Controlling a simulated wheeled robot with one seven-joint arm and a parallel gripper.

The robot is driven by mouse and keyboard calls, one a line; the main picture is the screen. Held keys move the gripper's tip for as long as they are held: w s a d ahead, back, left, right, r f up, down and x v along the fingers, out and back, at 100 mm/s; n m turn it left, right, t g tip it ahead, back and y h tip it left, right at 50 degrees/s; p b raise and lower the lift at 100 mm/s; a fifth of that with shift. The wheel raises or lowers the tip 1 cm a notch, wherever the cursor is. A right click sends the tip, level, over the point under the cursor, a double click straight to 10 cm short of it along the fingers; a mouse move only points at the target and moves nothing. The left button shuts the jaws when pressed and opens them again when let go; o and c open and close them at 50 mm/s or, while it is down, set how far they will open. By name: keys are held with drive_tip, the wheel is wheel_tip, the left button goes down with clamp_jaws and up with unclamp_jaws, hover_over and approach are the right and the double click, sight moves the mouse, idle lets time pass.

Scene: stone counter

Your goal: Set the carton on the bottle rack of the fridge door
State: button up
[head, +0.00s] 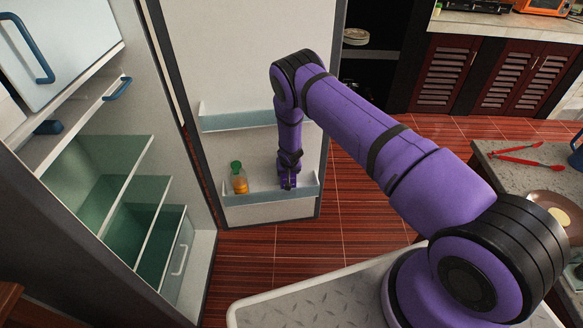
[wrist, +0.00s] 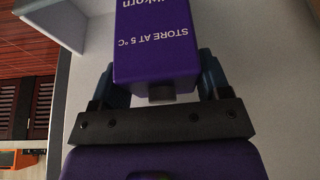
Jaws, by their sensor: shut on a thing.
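A purple carton (wrist: 155,45) with the words "STORE AT 5 °C" shows large in the wrist view. My gripper (wrist: 158,78) is shut on it, with one dark finger on each side. In the head view, my gripper (head: 288,180) is at the lower bottle rack (head: 250,198) of the open fridge door (head: 250,60), towards its right end. The carton there is hard to tell from my purple arm. I cannot tell whether it touches the rack floor.
An orange bottle (head: 240,183) with a green cap stands at the left of the same rack. An upper door rack (head: 225,123) is empty. Fridge shelves (head: 125,190) are at left. A counter (head: 500,165) with red tongs (head: 527,155) is at right.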

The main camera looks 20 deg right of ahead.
drive_tip(key=shift+w+d+f, duration=0.1)
drive_tip(key=shift+d+f, duration=0.05)
drive_tip(key=o, duration=1.7)
drive_tip(key=v, duration=1.2)
